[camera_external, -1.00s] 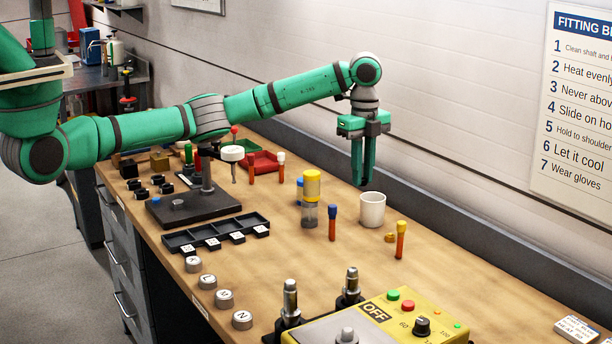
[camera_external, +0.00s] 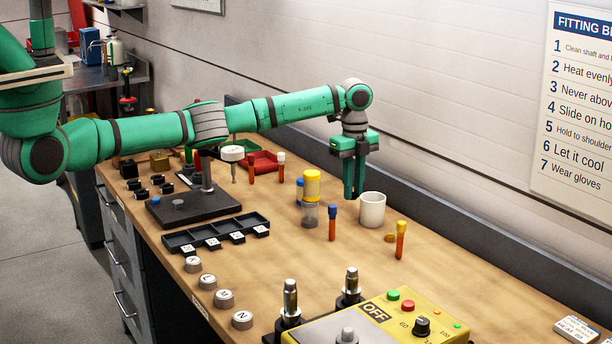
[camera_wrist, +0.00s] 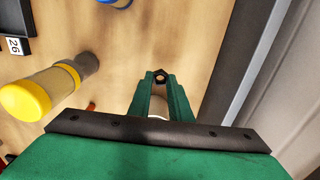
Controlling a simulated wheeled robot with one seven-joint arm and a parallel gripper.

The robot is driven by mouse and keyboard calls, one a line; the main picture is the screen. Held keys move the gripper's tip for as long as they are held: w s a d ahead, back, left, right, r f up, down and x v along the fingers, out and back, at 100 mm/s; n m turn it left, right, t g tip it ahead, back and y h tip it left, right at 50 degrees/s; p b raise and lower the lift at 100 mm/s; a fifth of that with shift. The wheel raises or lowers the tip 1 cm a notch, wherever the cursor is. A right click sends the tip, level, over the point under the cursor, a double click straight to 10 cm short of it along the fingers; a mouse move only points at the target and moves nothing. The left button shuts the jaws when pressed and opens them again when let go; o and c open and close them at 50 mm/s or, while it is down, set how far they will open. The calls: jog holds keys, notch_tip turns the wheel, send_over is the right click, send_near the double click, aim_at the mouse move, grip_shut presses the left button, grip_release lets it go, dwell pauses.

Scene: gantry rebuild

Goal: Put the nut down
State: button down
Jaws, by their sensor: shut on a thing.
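My gripper (camera_external: 354,195) is low over the wooden bench, just behind and left of the white mug (camera_external: 372,210). In the wrist view its green fingers (camera_wrist: 160,80) are shut on a small dark hexagonal nut (camera_wrist: 160,73) with a hole through it. The nut is at the very fingertips, with bench surface behind it. In the external view the nut is too small to make out, and I cannot tell its exact height above the bench.
The yellow-capped jar (camera_external: 311,196) stands left of the gripper; it also shows in the wrist view (camera_wrist: 50,90). A blue-capped tube (camera_external: 332,223) and yellow-capped tube (camera_external: 401,240) stand nearer the camera. The wall-side ledge (camera_external: 450,220) runs behind. Bare bench lies around the fingertips.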

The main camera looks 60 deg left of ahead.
aim_at(354, 194)
jog(key=shift+f, duration=1.75)
jog(key=shift+f, duration=0.15)
jog(key=c, duration=1.6)
grip_release()
notch_tip(354, 194, up, 12)
jog(key=shift+r, duration=0.2)
jog(key=shift+d, duration=0.1)
